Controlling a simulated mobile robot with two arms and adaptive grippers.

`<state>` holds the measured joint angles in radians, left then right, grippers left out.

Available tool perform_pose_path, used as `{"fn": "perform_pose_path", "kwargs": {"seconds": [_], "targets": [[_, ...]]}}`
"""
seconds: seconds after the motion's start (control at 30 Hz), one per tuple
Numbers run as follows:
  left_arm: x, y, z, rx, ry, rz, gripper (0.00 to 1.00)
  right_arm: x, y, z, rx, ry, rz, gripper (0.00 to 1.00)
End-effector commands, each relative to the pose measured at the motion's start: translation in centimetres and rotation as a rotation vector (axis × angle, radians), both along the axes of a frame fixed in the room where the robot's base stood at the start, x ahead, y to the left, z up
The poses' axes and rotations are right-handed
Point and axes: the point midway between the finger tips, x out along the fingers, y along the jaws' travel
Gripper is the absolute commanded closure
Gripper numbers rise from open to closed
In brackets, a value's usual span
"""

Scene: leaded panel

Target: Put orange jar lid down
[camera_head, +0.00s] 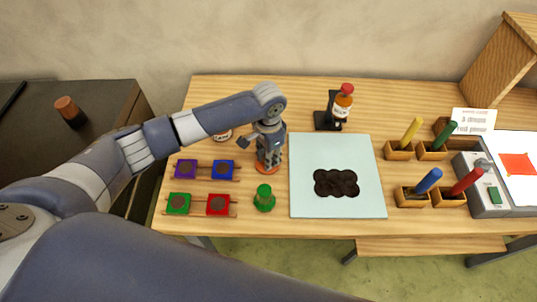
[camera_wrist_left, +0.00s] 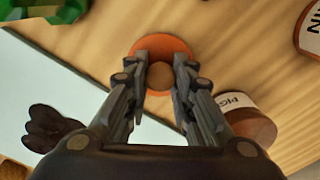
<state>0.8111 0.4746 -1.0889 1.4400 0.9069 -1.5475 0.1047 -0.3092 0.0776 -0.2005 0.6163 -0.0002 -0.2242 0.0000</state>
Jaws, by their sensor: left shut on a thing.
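The orange jar lid (camera_wrist_left: 160,48) is a flat orange disc with a brown knob. My left gripper (camera_wrist_left: 160,80) is shut on the knob, with one finger on each side of it. In the head view the left gripper (camera_head: 267,158) points down and the lid's orange edge (camera_head: 266,170) shows under it, at or just above the wooden table. I cannot tell if the lid touches the wood. A labelled pigment jar (camera_wrist_left: 245,118) stands close to the right finger in the left wrist view. My right gripper is out of view.
A pale blue board (camera_head: 365,155) with a dark lobed patch lies right of the lid. A green lidded jar (camera_head: 264,198) stands in front. Coloured squares on racks (camera_head: 204,170) lie to the left. A bottle on a black stand (camera_head: 341,105) is behind.

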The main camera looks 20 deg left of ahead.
Motion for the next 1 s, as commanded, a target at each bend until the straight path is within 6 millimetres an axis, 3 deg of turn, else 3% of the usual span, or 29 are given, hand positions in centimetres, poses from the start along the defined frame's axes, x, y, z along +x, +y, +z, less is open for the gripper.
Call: {"fn": "perform_pose_path", "kwargs": {"seconds": [0.33,0.37,0.43,0.8,1.0], "targets": [[0.0,0.0,-0.3,-0.001,0.000,0.000,0.97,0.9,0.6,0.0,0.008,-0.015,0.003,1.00],[0.0,0.0,-0.3,-0.001,-0.001,-0.001,0.73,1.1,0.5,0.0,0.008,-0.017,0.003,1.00],[0.0,0.0,-0.3,-0.001,-0.001,-0.001,0.57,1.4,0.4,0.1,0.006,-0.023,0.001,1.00],[0.1,0.0,-0.1,-0.001,-0.002,-0.001,0.57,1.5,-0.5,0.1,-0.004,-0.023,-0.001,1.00],[0.2,-0.1,2.4,-0.003,-0.005,-0.002,0.57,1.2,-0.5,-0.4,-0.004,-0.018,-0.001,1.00]]}}
